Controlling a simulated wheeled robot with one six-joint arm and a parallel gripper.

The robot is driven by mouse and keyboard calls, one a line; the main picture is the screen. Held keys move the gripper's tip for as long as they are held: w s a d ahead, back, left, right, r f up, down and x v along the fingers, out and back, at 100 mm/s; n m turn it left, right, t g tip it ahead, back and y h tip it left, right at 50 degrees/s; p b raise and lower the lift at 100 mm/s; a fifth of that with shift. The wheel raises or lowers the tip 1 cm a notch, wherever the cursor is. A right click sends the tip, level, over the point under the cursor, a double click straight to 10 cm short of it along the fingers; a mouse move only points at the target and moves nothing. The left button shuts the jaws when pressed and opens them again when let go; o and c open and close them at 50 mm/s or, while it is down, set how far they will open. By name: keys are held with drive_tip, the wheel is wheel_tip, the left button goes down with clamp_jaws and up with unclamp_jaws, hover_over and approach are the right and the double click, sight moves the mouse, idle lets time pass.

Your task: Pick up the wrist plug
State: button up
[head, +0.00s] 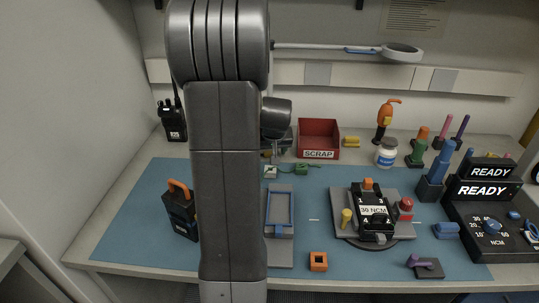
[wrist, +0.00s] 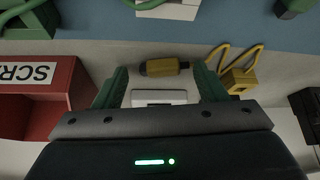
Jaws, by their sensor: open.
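A short yellow plug (wrist: 165,67) with a dark end lies on the pale bench in the wrist view; I take it for the wrist plug. My gripper (wrist: 159,71) is open, with its green fingers on either side of the plug. I cannot tell whether either finger touches it. A yellow block (wrist: 238,81) with a looped yellow cord is beside the right finger; the finger hides whether the cord joins the plug. A white block (wrist: 158,97) shows between the fingers. In the head view my arm hides most of this spot.
The red scrap bin (head: 318,140) stands close beside my gripper; it also shows in the wrist view (wrist: 75,95). A green block (head: 303,169) with a cord lies on the blue mat (head: 125,225). A white bottle (head: 386,153) and a magnifier arm (head: 335,46) are to the right.

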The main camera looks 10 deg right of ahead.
drive_tip(key=c, duration=1.1)
drive_tip(key=shift+c, duration=0.3)
